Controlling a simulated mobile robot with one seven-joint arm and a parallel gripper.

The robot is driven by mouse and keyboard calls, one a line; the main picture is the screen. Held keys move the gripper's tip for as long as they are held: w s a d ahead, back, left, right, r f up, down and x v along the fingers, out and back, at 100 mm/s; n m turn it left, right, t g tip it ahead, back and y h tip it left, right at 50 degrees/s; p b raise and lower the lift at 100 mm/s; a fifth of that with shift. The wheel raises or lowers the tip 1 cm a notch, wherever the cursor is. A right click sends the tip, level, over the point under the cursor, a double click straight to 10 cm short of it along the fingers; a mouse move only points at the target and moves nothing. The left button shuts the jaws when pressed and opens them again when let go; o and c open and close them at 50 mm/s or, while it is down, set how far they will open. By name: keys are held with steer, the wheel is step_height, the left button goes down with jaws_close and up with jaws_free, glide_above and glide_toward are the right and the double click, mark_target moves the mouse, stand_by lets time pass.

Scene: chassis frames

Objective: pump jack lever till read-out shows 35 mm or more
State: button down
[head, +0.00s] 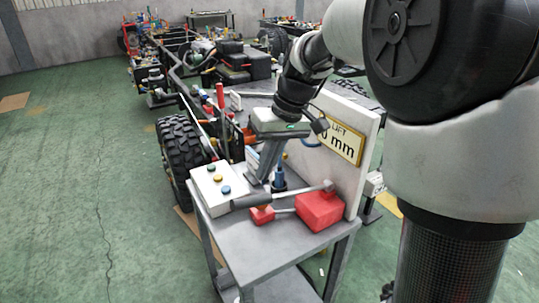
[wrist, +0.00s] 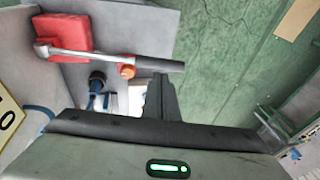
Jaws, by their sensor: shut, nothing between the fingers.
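The jack has a red block (head: 320,211) on the grey bench, a metal lever with a dark grip (head: 252,200), and a smaller red part (head: 262,215). The lever lies low, nearly level, its grip pointing left; it also shows in the wrist view (wrist: 155,63). The yellow-framed read-out (head: 343,140) shows "LIFT" and "0 mm"; its left part is hidden, so any leading digit cannot be read. My gripper (head: 256,181) is shut and empty, pointing down just behind the grip. In the wrist view its fingertips (wrist: 161,80) appear close to the grip; contact cannot be told.
A white box with coloured buttons (head: 214,184) stands left of my gripper. A blue upright part (head: 279,178) stands close behind the lever. A pale upright panel (head: 366,160) bounds the bench on the right. A wheeled chassis (head: 182,150) stands behind.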

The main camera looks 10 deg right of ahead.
mark_target(253, 198)
steer(key=x, duration=0.7)
steer(key=shift+b, duration=0.4)
